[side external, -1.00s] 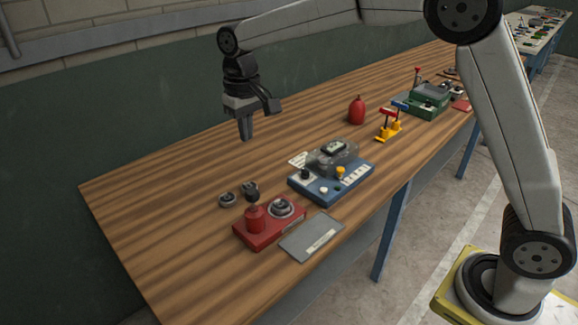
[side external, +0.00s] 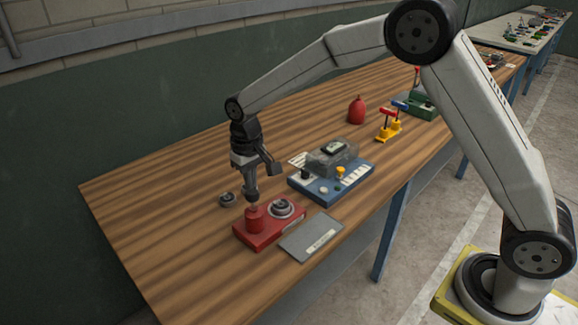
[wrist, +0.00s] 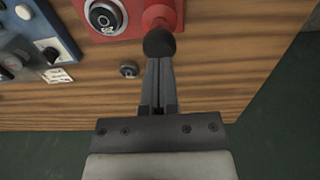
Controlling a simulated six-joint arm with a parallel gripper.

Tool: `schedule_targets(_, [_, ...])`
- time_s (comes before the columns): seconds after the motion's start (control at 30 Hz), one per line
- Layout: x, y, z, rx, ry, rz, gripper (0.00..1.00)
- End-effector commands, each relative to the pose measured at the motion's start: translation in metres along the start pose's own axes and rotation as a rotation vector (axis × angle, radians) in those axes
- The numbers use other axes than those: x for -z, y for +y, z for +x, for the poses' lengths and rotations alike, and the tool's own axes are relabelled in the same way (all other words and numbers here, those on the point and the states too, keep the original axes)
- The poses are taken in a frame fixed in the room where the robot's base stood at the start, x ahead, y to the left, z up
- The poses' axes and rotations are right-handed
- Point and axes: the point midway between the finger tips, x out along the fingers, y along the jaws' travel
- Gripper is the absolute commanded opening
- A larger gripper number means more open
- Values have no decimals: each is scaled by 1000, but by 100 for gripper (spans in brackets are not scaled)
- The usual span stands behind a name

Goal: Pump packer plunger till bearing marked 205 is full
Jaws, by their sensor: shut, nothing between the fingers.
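The red packer (side external: 270,232) sits at the table's near left, with a red cylinder (side external: 255,219) and a black-knobbed plunger on top. In the wrist view the black knob (wrist: 159,42) lies just beyond my fingertips. A bearing (side external: 282,206) sits in the round seat on the packer; it also shows in the wrist view (wrist: 104,18), with a small pale label too small to read. My gripper (side external: 251,197) is shut and empty, pointing down over the plunger, its tips at or right above the knob. I cannot tell whether they touch.
A loose ring-shaped bearing (side external: 227,199) lies left of the packer. A grey plate (side external: 311,237) lies to its right. A blue device (side external: 332,181) stands behind, with yellow-and-red clamps (side external: 389,126), a red rounded object (side external: 357,111) and a green device (side external: 421,105) farther back. The left table is clear.

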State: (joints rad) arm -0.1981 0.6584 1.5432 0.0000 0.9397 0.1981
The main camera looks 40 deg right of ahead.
Motion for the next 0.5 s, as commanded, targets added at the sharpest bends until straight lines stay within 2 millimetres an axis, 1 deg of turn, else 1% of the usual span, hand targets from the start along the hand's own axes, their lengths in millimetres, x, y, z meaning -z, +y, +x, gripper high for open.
schedule_targets(0.03, [0,0,4,0,-1,0,0])
schedule_targets(0.2, [0,0,11,0,-1,0,0])
schedule_targets(0.5, [0,0,11,0,0,0,0])
